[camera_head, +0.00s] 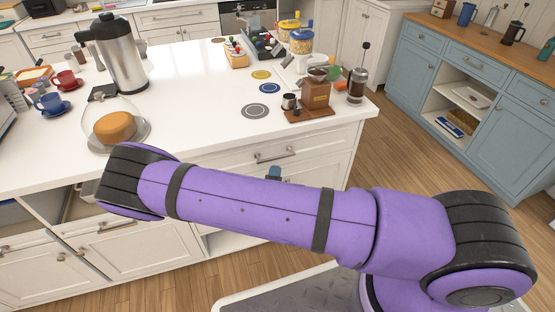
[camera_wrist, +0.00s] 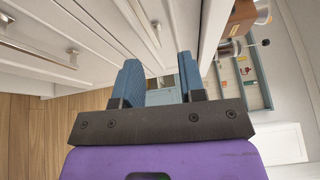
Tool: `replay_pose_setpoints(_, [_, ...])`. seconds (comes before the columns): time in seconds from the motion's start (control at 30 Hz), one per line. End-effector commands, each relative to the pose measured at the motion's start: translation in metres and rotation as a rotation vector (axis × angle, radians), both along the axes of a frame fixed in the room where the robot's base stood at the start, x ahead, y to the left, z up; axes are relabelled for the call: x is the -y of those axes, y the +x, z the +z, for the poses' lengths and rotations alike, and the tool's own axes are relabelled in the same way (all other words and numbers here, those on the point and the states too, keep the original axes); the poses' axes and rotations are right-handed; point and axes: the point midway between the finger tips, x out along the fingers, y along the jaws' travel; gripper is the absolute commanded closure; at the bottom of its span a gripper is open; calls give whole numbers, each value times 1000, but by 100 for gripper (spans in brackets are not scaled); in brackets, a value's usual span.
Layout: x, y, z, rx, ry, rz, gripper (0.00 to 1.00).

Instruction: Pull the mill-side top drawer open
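The coffee mill (camera_head: 316,95), with a wooden body, stands near the right front corner of the white counter; its side also shows at the top of the wrist view (camera_wrist: 243,18). Below it, the white mill-side top drawer (camera_head: 235,163) looks shut, with a metal bar handle (camera_head: 276,155). My gripper shows in the wrist view (camera_wrist: 158,76) with its two blue fingers apart and nothing visible between them. In the head view only a blue fingertip (camera_head: 274,172) shows above my arm, just below the handle in the picture; contact cannot be told. My arm hides the lower drawer front.
The white counter (camera_head: 195,125) overhangs the drawers. A glass dome over a cake (camera_head: 115,125) stands near its front edge, and a French press (camera_head: 357,85) near its right edge. Blue cabinets (camera_head: 455,100) stand across an open wooden floor (camera_head: 410,150) at right.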

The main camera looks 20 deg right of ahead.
Motion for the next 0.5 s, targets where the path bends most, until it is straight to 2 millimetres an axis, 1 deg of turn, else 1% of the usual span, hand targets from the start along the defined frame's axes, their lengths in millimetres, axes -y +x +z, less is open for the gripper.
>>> replay_pose_setpoints(0.03, [-1, -1, -7, -16, -30, 27, 63])
replay_pose_setpoints(0.1, [-3, -1, -13, -31, -59, 54, 63])
replay_pose_setpoints(0.27, [-3, 2, -18, -43, -81, 74, 63])
replay_pose_setpoints(0.37, [1, 11, -18, -44, -79, 72, 63])
replay_pose_setpoints(0.5, [10, 32, -18, -43, -79, 71, 63])
